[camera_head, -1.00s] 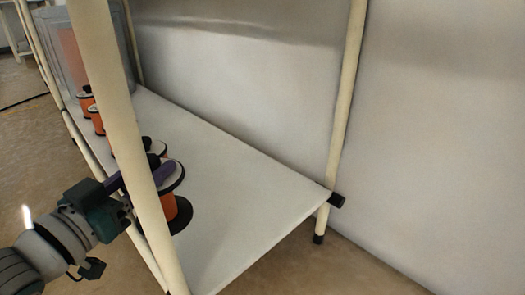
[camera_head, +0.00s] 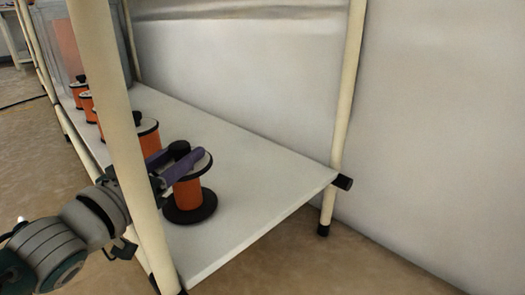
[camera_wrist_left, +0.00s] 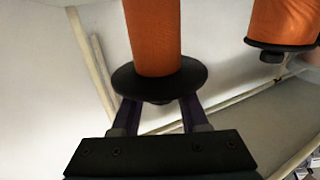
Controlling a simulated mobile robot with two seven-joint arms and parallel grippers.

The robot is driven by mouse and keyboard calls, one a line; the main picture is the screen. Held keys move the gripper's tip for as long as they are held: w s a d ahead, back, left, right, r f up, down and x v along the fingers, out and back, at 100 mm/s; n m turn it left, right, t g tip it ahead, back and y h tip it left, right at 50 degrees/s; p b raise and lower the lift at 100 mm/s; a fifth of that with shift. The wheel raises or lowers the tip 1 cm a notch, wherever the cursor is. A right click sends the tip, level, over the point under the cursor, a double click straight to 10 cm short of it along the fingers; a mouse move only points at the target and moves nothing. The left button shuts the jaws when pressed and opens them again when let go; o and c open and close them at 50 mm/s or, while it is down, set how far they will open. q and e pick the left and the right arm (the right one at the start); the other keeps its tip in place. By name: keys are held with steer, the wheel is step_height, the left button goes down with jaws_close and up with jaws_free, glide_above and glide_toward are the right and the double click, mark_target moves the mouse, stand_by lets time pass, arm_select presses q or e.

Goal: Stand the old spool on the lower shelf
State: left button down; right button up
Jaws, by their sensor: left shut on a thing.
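The spool in my left gripper has an orange body (camera_head: 187,196), a pale top disc with a black knob and a wide black base. It is upright over the lower shelf (camera_head: 248,170), near the front edge and right of the front post. Its base looks at shelf level, but I cannot tell whether it touches. My left gripper (camera_head: 185,164), with purple fingers, is shut on the top of the spool. The left wrist view shows the fingers (camera_wrist_left: 158,112) either side of the knob below a dark disc, with the orange body (camera_wrist_left: 155,38) beyond. My right gripper is out of view.
Another orange spool (camera_head: 150,140) stands just behind the held one, and several more stand in a row farther left. A cream front post (camera_head: 112,110) crosses in front of my left arm. A clear bin (camera_head: 62,52) is at the far left. The shelf's right part is bare.

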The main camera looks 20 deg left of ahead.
arm_select(q)
steer(key=shift+r, duration=0.15)
steer(key=shift+f, duration=0.2)
steer(key=shift+c, duration=2.1)
jaws_free()
steer(key=shift+r+p, duration=0.25)
steer(key=shift+p, duration=0.15)
steer(key=s+p, duration=0.5)
steer(key=s, duration=0.7)
steer(key=shift+f, duration=0.1)
